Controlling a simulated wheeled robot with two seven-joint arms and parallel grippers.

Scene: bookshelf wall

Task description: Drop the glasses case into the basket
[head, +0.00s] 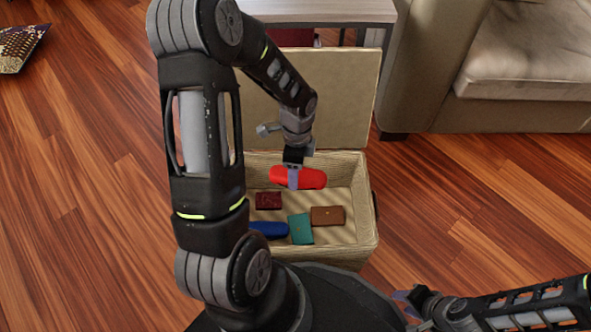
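The red glasses case (315,179) is long with rounded ends and lies across the picture over the open basket (326,251). My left gripper (294,178) is shut on the case around its middle, with one finger showing in front of it. The case appears to hang inside the outline of the basket, near its back wall; its exact height is hard to tell. My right gripper (408,299) is low at the bottom right, away from the basket. It is partly hidden, and its finger gap does not show clearly.
In the basket lie a dark red item (268,200), a brown wallet-like item (327,216), a teal item (301,229) and a blue item (270,230), partly hidden by my arm. The raised lid (345,100) stands behind. A sofa (430,75) is at right; wooden floor surrounds.

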